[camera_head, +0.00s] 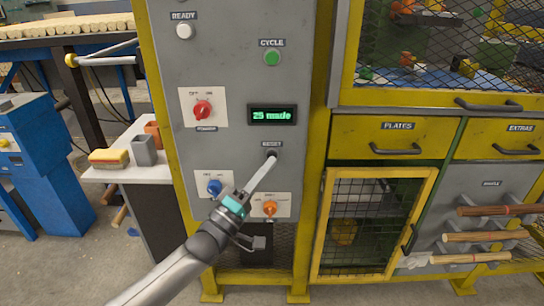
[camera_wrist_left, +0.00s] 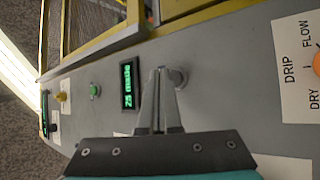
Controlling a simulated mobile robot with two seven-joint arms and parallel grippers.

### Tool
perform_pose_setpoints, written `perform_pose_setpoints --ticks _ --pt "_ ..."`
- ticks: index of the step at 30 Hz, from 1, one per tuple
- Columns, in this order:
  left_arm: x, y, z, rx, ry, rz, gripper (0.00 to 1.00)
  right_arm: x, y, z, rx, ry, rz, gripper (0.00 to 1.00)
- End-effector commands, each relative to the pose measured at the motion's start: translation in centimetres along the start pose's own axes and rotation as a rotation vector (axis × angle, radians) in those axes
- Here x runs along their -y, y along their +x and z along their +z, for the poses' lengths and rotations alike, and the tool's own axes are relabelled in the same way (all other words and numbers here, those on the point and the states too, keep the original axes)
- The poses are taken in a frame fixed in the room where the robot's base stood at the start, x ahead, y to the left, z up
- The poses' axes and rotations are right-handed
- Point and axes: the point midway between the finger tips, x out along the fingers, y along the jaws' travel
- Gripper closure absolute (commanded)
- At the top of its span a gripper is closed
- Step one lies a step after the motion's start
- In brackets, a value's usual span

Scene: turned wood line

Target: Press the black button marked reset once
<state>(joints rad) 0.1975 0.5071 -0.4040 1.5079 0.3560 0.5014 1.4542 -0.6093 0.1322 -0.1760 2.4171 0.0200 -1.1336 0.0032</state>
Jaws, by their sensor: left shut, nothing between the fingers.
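The grey control panel (camera_head: 230,75) carries a small RESET label (camera_head: 271,144) below the display. My left gripper (camera_head: 271,160) is shut and empty, its fingertips just under that label, covering the spot where the button sits. In the left wrist view the closed fingertips (camera_wrist_left: 160,72) are beside a small round grey button (camera_wrist_left: 180,77), which they partly overlap. Whether they touch it cannot be told. No black cap shows clearly. My right gripper is not in view.
The display (camera_head: 273,115) reads "25 made". Nearby are a green CYCLE button (camera_head: 272,58), a red rotary switch (camera_head: 202,110), a blue knob (camera_head: 214,187) and an orange knob (camera_head: 270,208). A white READY lamp (camera_head: 183,31) is at the upper left.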

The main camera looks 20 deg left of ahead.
Motion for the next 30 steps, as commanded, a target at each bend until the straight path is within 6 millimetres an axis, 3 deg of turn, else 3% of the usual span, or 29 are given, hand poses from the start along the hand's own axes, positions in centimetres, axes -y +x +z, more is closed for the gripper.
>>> perform_pose_setpoints --ticks 30 --pt "0.44 0.6 -0.44 0.0 0.0 0.0 1.0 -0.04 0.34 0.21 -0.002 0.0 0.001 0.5"
